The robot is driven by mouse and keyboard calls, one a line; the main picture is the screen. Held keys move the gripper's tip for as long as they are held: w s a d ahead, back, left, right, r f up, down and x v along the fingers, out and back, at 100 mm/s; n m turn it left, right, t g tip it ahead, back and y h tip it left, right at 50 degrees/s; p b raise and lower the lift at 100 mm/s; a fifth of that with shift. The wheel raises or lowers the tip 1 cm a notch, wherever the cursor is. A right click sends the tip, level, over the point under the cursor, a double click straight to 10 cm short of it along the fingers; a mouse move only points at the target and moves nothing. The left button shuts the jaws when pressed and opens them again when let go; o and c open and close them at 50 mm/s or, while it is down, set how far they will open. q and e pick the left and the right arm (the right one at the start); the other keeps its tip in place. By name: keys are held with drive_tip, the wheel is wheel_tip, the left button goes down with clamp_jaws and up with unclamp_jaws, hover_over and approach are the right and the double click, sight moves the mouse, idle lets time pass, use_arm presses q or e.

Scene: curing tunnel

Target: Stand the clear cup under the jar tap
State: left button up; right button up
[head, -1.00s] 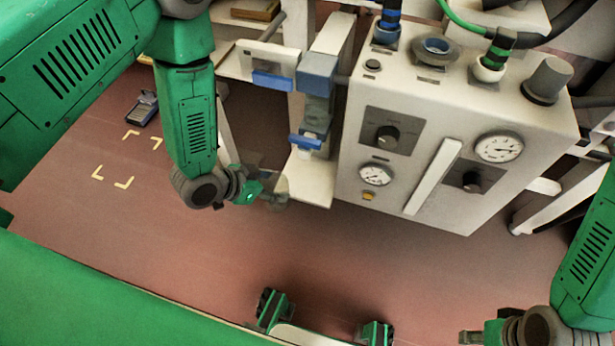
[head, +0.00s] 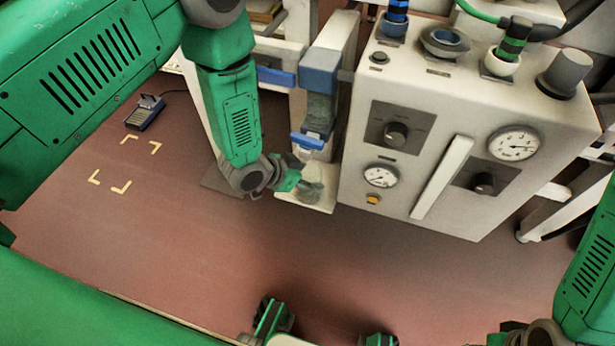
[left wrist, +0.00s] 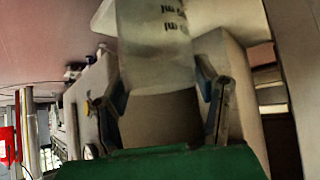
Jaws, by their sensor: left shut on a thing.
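The jar tap (head: 308,141) is a blue lever and spout below a blue-capped, grey see-through jar (head: 321,92) at the left side of the white machine. My left gripper (head: 303,186) is below and close to the tap, above a pale ledge (head: 318,206). It is shut on the clear cup (head: 313,190), which is small and partly hidden there. In the left wrist view the clear cup (left wrist: 155,45), with dark "ml" marks, stands between the two fingers. My right gripper (head: 500,340) is mostly cut off at the bottom right, so its jaws cannot be read.
The white machine (head: 440,130) with gauges (head: 515,145) and knobs stands just right of the ledge. A blue-grey pedal (head: 145,113) lies on the floor at left, near yellow corner marks (head: 120,165). The reddish floor in front is clear.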

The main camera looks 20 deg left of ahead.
use_arm(q)
drive_tip(key=shift+a+f, duration=0.1)
drive_tip(key=o, duration=1.1)
